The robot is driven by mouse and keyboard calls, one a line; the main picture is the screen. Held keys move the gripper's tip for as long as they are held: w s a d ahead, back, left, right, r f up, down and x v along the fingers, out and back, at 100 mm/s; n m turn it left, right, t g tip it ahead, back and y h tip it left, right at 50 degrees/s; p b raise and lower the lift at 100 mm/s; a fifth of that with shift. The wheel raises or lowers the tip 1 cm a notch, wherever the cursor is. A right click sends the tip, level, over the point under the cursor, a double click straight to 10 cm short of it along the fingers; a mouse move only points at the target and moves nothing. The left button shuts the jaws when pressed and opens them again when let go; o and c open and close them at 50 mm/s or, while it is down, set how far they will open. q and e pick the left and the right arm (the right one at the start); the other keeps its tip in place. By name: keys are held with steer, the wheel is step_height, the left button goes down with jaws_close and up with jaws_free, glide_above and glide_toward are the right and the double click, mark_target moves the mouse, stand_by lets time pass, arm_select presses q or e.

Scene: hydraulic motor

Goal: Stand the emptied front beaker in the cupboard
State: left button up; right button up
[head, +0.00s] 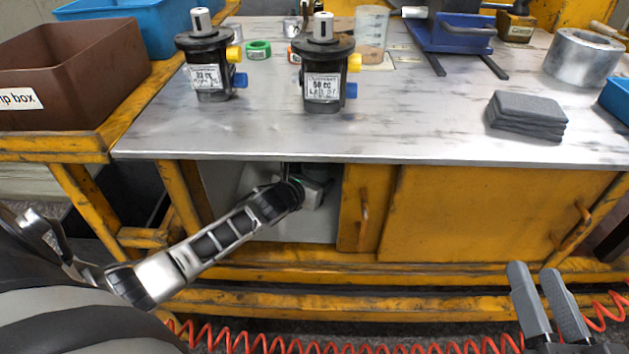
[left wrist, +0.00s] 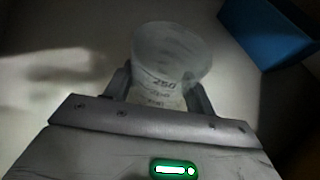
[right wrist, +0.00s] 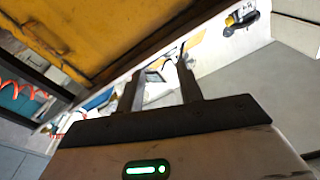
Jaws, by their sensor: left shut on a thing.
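My left gripper (head: 303,188) reaches below the bench top into the open left part of the yellow cupboard (head: 490,212). In the left wrist view, its fingers (left wrist: 160,85) are shut on a clear beaker (left wrist: 172,55) with a 250 mark, one finger on each side. The beaker is inside the pale cupboard space; I cannot tell whether its base touches the floor. In the head view the beaker is mostly hidden by the gripper and bench edge. My right gripper (head: 545,300) is open and empty, in front of the cupboard at the right.
A blue box (left wrist: 265,35) is inside the cupboard, at right in the left wrist view. Another beaker (head: 372,28) stands on the bench top, behind two black motors (head: 208,65) (head: 323,72). A yellow door (head: 362,205) borders the opening's right side. A red coiled hose (head: 300,345) runs below.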

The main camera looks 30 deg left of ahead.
arm_select(q)
steer(key=shift+f, duration=0.15)
steer(key=o, duration=1)
arm_select(e)
steer(key=shift+r, duration=0.2)
arm_select(q)
steer(key=shift+r, duration=0.3)
steer(key=p+v, duration=0.1)
steer(key=v, duration=0.2)
steer(key=shift+w+p, duration=0.1)
steer(key=shift+p, duration=0.3)
steer(key=p+v, duration=0.3)
steer(key=v, duration=0.6)
steer(key=shift+f, duration=0.15)
arm_select(e)
steer(key=f+g, duration=0.1)
steer(key=s+f+h, duration=0.1)
steer(key=f+g, duration=0.1)
steer(key=f, duration=0.1)
steer(key=shift+s+d+g+h, duration=0.15)
steer(key=shift+s+g+h, duration=0.15)
steer(key=shift+h, duration=0.1)
